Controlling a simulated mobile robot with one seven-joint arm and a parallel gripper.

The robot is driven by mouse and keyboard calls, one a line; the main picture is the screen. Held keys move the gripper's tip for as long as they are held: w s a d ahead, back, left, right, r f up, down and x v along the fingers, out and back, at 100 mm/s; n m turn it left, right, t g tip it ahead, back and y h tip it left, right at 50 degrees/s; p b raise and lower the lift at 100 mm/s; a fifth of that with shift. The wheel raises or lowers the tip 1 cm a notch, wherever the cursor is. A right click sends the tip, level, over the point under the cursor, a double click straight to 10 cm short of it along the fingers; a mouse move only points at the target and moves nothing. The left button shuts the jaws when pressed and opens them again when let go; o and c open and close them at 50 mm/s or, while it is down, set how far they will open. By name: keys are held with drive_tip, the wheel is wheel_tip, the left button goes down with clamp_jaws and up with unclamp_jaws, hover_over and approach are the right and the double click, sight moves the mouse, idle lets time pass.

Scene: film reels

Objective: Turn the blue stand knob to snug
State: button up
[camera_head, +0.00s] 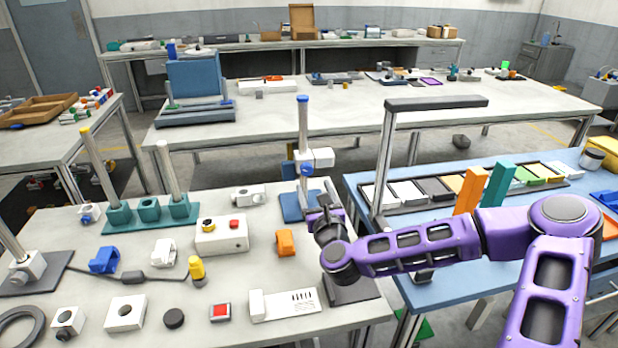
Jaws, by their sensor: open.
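A stand with a grey post and blue cap (303,99) rises from a blue base plate (291,207) near the back right of the front table. A white clamp block (321,157) sits on the post, with a small round blue knob (307,169) on its near side. My gripper (318,208) is at the end of my purple arm, just below and slightly right of the knob, over the base's right part. It is open. It looks apart from the knob, but the fingers are small and dark and the exact gap is unclear. The knob's turn position is not readable.
An orange block (285,243) and a white control box (222,236) stand left of my gripper. A tall grey frame (386,150) stands close on the right, on the blue table (450,220).

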sight(307, 171)
drive_tip(key=w, duration=0.3)
drive_tip(key=w+a, duration=0.1)
drive_tip(key=w, duration=0.2)
drive_tip(key=shift+w+a, duration=0.2)
drive_tip(key=shift+w, duration=0.15)
clamp_jaws()
